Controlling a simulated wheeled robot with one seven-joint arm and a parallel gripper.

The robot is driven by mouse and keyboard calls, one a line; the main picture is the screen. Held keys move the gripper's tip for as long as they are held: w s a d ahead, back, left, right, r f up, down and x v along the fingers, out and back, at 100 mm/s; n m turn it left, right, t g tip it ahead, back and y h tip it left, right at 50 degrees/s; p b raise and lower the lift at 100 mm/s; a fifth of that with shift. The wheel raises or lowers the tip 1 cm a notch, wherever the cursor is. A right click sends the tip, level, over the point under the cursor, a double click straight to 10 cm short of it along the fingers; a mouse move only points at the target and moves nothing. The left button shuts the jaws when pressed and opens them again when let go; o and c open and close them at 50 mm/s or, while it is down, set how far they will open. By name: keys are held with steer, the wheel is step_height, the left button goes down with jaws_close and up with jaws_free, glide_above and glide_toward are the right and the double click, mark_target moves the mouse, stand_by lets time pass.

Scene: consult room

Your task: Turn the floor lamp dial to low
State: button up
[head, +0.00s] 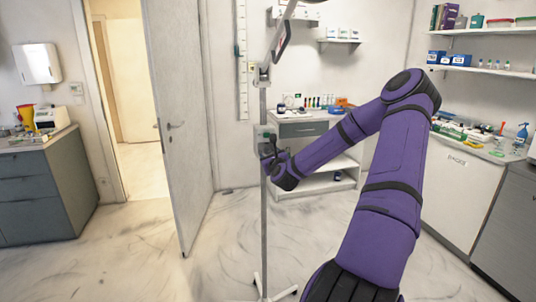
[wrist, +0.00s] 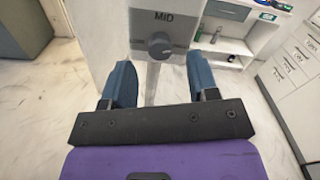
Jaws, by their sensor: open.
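The floor lamp (head: 263,215) stands upright on a thin grey pole, with its control box (head: 265,133) partway up. A light mark at the dial's top seems to face MID. My gripper (wrist: 160,64) is open, its blue fingers either side of and just below the dial, apart from it. In the head view my gripper (head: 268,155) is partly hidden at the box.
An open door (head: 178,120) stands left of the lamp. A white shelf desk (head: 305,130) with small items is behind it. A cabinet (head: 40,190) is at far left and a counter (head: 465,185) at right. The floor around the lamp's base is clear.

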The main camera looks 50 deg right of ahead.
mark_target(268, 151)
steer(key=shift+x, duration=1.6)
steer(key=c, duration=0.9)
